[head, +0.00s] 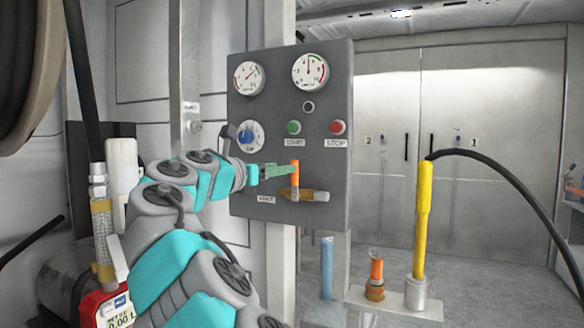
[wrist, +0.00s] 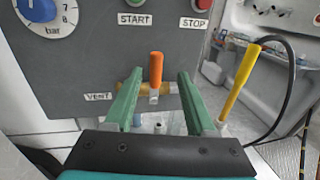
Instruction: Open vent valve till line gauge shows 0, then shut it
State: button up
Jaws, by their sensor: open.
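The vent valve (head: 310,195) sits low on the grey panel, a brass body lying sideways beside the VENT label (head: 266,199). Its orange handle (head: 295,174) stands upright; it also shows in the wrist view (wrist: 156,68). My gripper (head: 284,169) has green fingers and is open, at the handle's upper part. In the wrist view the handle appears between the open fingers, with gaps on both sides. Two round gauges top the panel, a left gauge (head: 249,78) and a right gauge (head: 310,71). The right needle points about straight up; the small lettering is unreadable.
A blue dial (head: 247,136), green START button (head: 294,127) and red STOP button (head: 338,127) sit above the valve. A yellow nozzle (head: 423,220) with a black hose stands at right, beside a small orange-topped fitting (head: 375,275). Closed grey doors (head: 440,220) stand behind.

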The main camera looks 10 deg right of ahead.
send_over(294, 186)
jog(key=shift+w+d+b, duration=0.1)
jog(key=shift+w+b, duration=0.15)
jog(key=shift+b, duration=0.1)
dwell(0.3)
jog(key=shift+c, duration=0.3)
grip_shut()
dwell(1.1)
